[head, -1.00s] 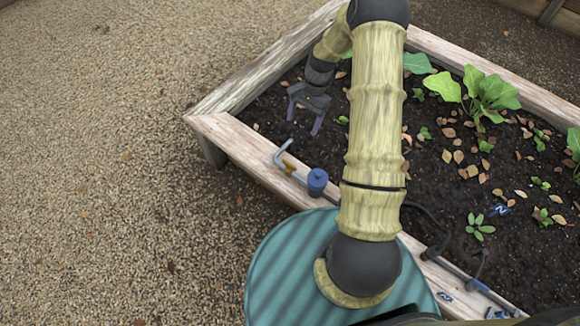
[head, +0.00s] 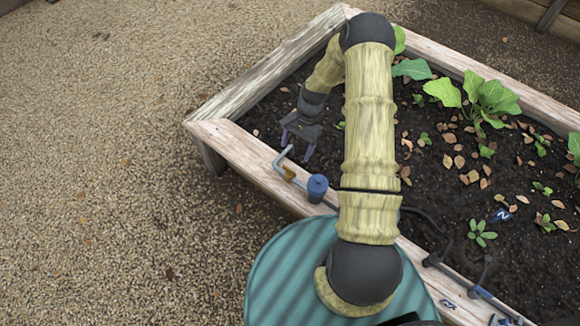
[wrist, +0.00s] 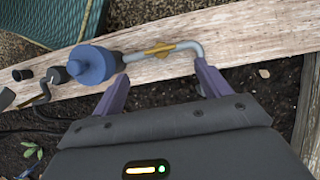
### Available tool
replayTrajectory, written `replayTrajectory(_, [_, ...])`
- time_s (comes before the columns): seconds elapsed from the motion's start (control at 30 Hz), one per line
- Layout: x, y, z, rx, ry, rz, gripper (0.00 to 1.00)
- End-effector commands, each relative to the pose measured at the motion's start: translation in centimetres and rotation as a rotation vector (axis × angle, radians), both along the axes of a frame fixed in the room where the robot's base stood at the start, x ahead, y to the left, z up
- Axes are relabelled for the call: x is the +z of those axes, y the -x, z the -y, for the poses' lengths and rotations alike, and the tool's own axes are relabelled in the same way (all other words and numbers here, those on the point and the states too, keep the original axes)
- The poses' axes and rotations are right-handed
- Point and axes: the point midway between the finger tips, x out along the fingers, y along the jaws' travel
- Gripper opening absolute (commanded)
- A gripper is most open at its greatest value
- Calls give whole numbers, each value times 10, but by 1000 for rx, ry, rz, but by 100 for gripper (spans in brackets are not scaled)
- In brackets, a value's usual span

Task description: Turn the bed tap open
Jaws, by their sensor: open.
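The bed tap is a grey bent pipe (head: 283,157) on the bed's near timber edge, with a small brass-coloured lever (head: 289,173) and a blue cylindrical fitting (head: 317,186) at its right end. In the wrist view the brass lever (wrist: 160,48) looks roughly in line with the pipe, between the blue fitting (wrist: 92,64) and the pipe's bend. My gripper (head: 297,146) is open and empty, just on the soil side of the tap. In the wrist view its purple fingers (wrist: 161,75) point toward the pipe, with the lever between and beyond their tips. Whether a finger touches the pipe is unclear.
The wooden bed frame (head: 250,160) encloses dark soil with leafy plants (head: 487,98) and fallen leaves. A teal ribbed round container (head: 285,265) stands by the near edge. Black tubing (head: 428,225) runs right of the tap. Open gravel (head: 100,170) lies left.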

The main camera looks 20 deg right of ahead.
Motion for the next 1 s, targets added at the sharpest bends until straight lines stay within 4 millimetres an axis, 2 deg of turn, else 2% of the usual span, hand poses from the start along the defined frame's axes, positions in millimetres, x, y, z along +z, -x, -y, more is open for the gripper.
replayTrajectory(0.1, [-22, 6, -8, 2, -2, -3, 76])
replayTrajectory(0.43, [-72, 18, -24, 0, -1, -2, 76])
replayTrajectory(0.6, [-82, 20, -28, 0, 0, 0, 76])
replayTrajectory(0.87, [-83, 20, -28, 0, 0, 1, 76])
replayTrajectory(1.0, [-83, 20, -28, 0, 0, 1, 51])
